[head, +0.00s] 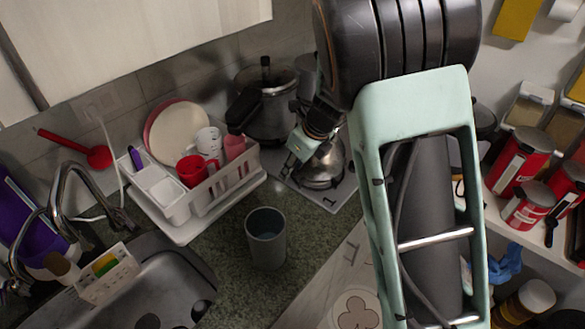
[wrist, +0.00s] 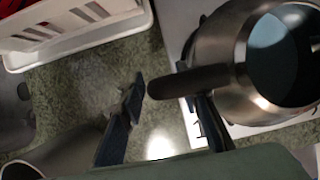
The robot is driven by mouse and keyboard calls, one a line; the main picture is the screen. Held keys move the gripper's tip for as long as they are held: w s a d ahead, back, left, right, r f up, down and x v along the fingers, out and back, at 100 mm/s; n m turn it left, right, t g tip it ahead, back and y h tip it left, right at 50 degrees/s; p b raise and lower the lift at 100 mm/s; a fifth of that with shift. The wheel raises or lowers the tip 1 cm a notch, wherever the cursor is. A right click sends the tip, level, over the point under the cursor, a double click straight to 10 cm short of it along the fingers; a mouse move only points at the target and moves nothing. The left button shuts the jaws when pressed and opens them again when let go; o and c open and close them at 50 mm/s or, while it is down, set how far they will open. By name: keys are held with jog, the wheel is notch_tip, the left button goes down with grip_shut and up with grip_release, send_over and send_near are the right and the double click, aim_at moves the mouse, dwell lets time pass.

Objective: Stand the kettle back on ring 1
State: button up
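The kettle (head: 325,168) is a shiny metal pot on the white hob panel (head: 331,199) at the back. In the wrist view the kettle (wrist: 235,60) stands at the right, its round top opening visible and its black handle (wrist: 190,82) pointing left. My gripper (wrist: 168,98) is open, with one finger left of the handle's end and the other just below the handle's middle. No grip on it shows. In the head view my gripper (head: 305,147) is small beside the kettle. The ring under the kettle is hidden.
A white dish rack (head: 210,195) with cups and plates stands left of the hob. A grey cup (head: 266,240) is on the green counter in front. A pressure cooker (head: 268,105) stands behind. The sink (head: 165,290) is at lower left. Red tins (head: 520,160) are on the right shelf.

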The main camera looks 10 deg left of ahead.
jog(key=v, duration=1.2)
jog(key=shift+r+p, duration=0.2)
jog(key=shift+p, duration=0.1)
